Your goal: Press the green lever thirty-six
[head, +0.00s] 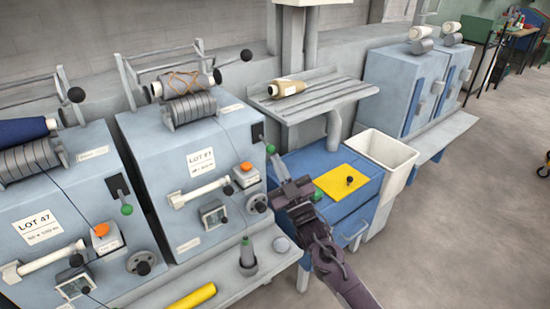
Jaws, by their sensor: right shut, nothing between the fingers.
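A lever with a green knob (270,149) sticks out of a dark plate on the right side of the middle blue-grey machine (150,140). A second green-knobbed lever (127,209) is on the left machine, whose label reads LOT 47. The middle machine's label also starts with LOT; its number is hard to read, and I see no thirty-six. My right gripper (279,168) is shut and empty. In the picture it is just below and right of the middle machine's green knob; I cannot tell whether they touch. My left gripper is out of view.
A blue cabinet with a yellow sheet (347,182) is beyond my right gripper. A white bin (385,158) stands beside it. A slatted shelf (315,100) bears a yarn cone (288,88). A green-topped grey cone (247,252) stands on the ledge.

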